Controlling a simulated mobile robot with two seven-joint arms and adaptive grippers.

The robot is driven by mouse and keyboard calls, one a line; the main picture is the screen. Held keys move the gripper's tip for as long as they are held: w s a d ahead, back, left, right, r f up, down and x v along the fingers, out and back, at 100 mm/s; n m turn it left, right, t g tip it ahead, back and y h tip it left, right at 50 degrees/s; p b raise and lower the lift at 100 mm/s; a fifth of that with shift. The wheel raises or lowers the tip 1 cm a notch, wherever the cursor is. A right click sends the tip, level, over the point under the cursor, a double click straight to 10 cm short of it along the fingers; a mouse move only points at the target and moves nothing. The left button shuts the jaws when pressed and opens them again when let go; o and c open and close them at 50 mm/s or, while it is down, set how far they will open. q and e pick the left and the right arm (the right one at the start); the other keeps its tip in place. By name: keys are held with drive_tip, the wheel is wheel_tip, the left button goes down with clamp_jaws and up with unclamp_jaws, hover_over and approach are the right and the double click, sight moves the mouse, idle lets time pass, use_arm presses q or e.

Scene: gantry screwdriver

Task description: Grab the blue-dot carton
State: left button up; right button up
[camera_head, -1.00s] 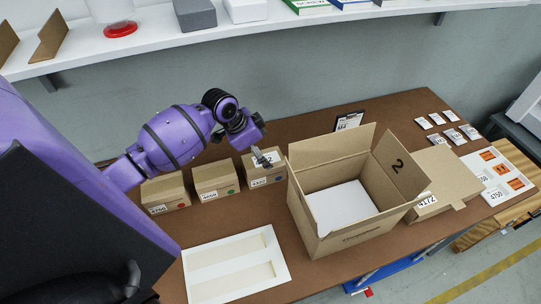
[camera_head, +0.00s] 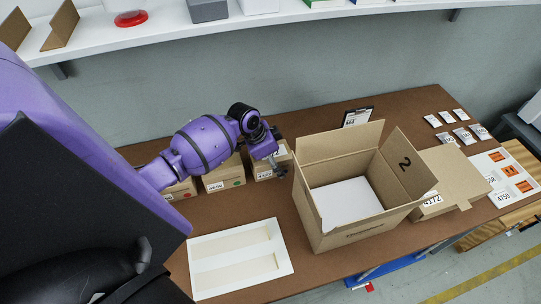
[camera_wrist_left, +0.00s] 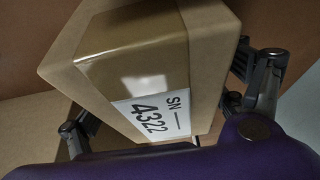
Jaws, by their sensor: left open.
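The carton labelled 4322 (camera_head: 264,172) stands at the right end of a row of small cartons, partly hidden by my left gripper. In the left wrist view this carton (camera_wrist_left: 150,65) fills the middle, with its label toward me; no dot is visible there. My left gripper (camera_head: 279,155) is over the carton, open, one finger toward the front and one behind. In the left wrist view its fingers lie on either side of the carton; I cannot tell whether they touch it. My right gripper is not in view.
A green-dot carton (camera_head: 223,177) and another carton (camera_head: 180,190) stand to the left. A large open box (camera_head: 345,228) is close on the right. A white tray (camera_head: 208,240) lies in front. A shelf (camera_head: 200,35) runs along the wall above.

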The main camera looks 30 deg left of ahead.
use_arm(q)
drive_tip(key=shift+f, duration=0.2)
idle(0.5)
drive_tip(key=c, duration=1.6)
